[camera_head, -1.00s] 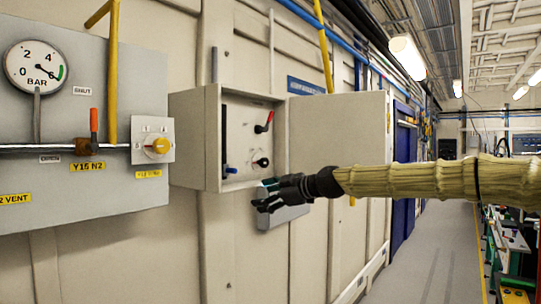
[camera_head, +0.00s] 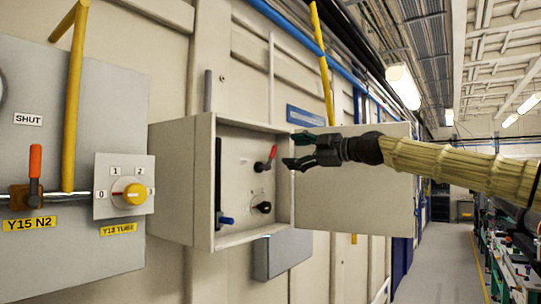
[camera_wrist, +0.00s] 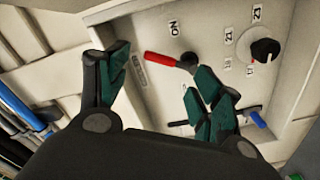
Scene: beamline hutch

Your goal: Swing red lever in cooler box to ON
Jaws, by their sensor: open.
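The cooler box (camera_head: 202,180) is an open beige wall cabinet with its door (camera_head: 350,190) swung out to the right. Its red lever (camera_head: 270,157) sits on the back panel, and the red handle points up and to the right in the head view. In the wrist view the red lever (camera_wrist: 165,60) lies between and beyond the fingertips, near the ON label (camera_wrist: 174,28). My gripper (camera_head: 288,151) is open and empty, in front of the box's right side, with its fingers pointing toward the lever. In the wrist view my gripper (camera_wrist: 155,80) shows dark green finger pads, apart from the lever.
A black knob (camera_head: 264,207) sits below the lever, and a blue-handled lever (camera_head: 226,220) stands at the box's left. A grey box (camera_head: 275,256) is mounted below.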

